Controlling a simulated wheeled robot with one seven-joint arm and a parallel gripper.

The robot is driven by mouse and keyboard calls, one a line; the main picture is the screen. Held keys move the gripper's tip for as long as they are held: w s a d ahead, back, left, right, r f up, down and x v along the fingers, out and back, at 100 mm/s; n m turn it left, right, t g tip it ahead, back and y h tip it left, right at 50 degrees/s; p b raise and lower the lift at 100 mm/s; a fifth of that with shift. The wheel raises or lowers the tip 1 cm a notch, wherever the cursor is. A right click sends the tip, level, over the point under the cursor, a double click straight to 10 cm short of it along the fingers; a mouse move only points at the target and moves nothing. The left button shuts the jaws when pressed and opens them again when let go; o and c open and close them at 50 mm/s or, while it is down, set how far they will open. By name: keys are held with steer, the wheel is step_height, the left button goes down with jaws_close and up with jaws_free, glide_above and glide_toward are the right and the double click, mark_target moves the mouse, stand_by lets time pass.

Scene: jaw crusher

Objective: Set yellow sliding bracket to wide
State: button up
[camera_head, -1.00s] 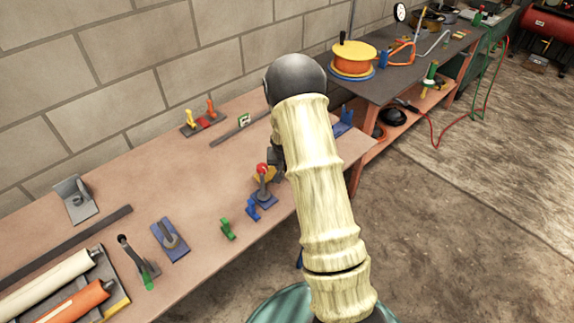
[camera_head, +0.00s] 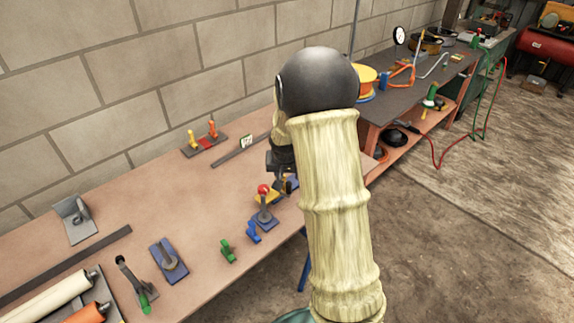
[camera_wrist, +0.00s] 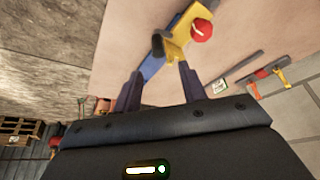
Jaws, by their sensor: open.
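The yellow bracket (camera_head: 267,197) is on the bench near its front edge, partly hidden behind a lever with a red ball (camera_head: 264,188). In the wrist view the yellow bracket (camera_wrist: 187,27) lies beyond the fingertips, beside the red ball (camera_wrist: 201,30) and against a blue piece (camera_wrist: 151,67). A dark rounded part (camera_wrist: 158,43) stands between the fingers' line and the yellow. My gripper (camera_wrist: 159,80) is open, with nothing visible held between its fingers. In the head view my gripper (camera_head: 286,182) is just right of the bracket, partly hidden by my arm. Contact cannot be told.
Small green (camera_head: 228,250) and blue (camera_head: 253,231) clamps stand near the front edge. A rail (camera_head: 241,150) and a red-and-yellow fixture (camera_head: 204,144) lie towards the wall. The middle of the bench is clear.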

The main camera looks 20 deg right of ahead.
steer(key=v, duration=0.6)
steer(key=shift+f, duration=0.1)
steer(key=s+a+r+n+p, duration=0.1)
steer(key=s+a+r+p, duration=0.1)
steer(key=s, duration=0.4)
steer(key=s+a+r+n+g+y+p, duration=0.1)
steer(key=s+a+r+n+p, duration=0.1)
steer(key=s+a, duration=0.2)
steer(key=s+a+r+n+p, duration=0.2)
steer(key=s+a, duration=0.2)
steer(key=s, duration=0.6)
steer(key=shift+r+y, duration=0.2)
steer(key=shift+y, duration=0.2)
